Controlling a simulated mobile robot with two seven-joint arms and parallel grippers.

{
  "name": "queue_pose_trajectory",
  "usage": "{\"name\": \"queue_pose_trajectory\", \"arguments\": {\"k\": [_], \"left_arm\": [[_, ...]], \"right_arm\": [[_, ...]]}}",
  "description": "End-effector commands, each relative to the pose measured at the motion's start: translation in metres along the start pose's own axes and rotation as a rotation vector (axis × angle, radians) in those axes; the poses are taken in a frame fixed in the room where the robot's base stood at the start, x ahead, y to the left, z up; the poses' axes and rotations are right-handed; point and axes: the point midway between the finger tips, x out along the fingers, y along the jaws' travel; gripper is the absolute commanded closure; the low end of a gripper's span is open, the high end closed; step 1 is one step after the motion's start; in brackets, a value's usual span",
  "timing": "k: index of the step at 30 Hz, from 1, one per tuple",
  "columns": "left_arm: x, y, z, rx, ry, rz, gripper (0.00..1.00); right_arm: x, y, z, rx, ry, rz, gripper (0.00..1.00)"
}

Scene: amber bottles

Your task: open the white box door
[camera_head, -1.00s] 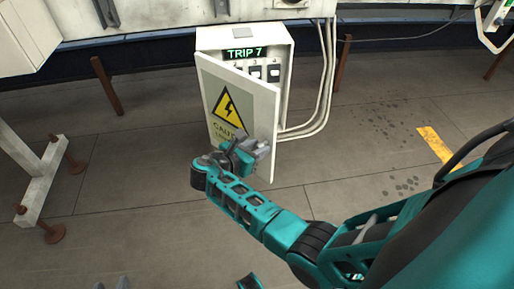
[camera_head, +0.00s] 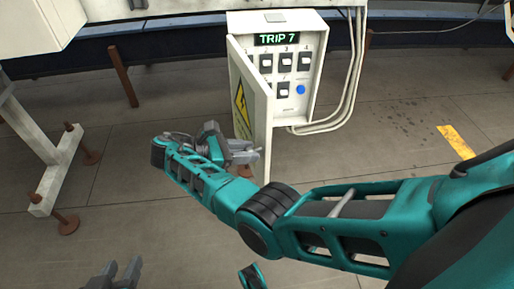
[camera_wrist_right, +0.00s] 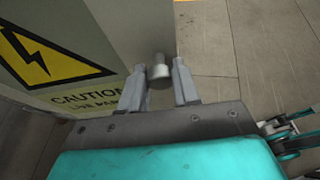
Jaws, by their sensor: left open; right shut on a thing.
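The white box (camera_head: 318,55) stands at the back centre in the head view. Its door (camera_head: 262,118) is swung wide open on its left-hand hinge and seen nearly edge-on. The door's yellow warning sign (camera_wrist_right: 45,55) faces my right wrist camera. My right gripper (camera_head: 244,152) is at the door's lower free edge. In the right wrist view its fingers (camera_wrist_right: 158,85) are shut on the grey door handle (camera_wrist_right: 157,68). My left gripper (camera_head: 120,272) is open and empty at the bottom left of the head view, far from the box.
A white stand (camera_head: 50,180) is at the left. The floor in front is clear.

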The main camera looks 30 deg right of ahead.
Motion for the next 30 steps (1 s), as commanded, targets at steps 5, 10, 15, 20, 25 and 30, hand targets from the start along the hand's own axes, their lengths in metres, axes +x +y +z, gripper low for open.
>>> {"name": "queue_pose_trajectory", "arguments": {"k": [5,10,15,20,25,30], "left_arm": [[0.002,0.000,-0.001,0.001,0.005,0.003,0.57],[0.003,0.000,-0.002,0.002,0.007,0.003,0.57],[0.003,0.000,-0.002,0.001,0.007,0.003,0.57],[0.003,0.000,-0.002,0.001,0.007,0.003,0.57],[0.002,0.000,-0.001,0.000,0.005,0.002,0.57],[0.002,0.000,0.002,-0.001,-0.001,0.002,0.57]], "right_arm": [[-0.011,-0.005,-0.007,0.008,0.001,-0.031,1.00],[-0.015,-0.006,-0.008,0.012,0.001,-0.040,1.00],[-0.015,-0.006,-0.008,0.014,0.001,-0.041,1.00],[-0.015,-0.006,-0.008,0.014,0.002,-0.041,1.00],[-0.016,-0.006,-0.008,0.014,0.001,-0.039,0.53],[-0.016,-0.005,-0.007,0.014,0.001,-0.038,0.44]]}}
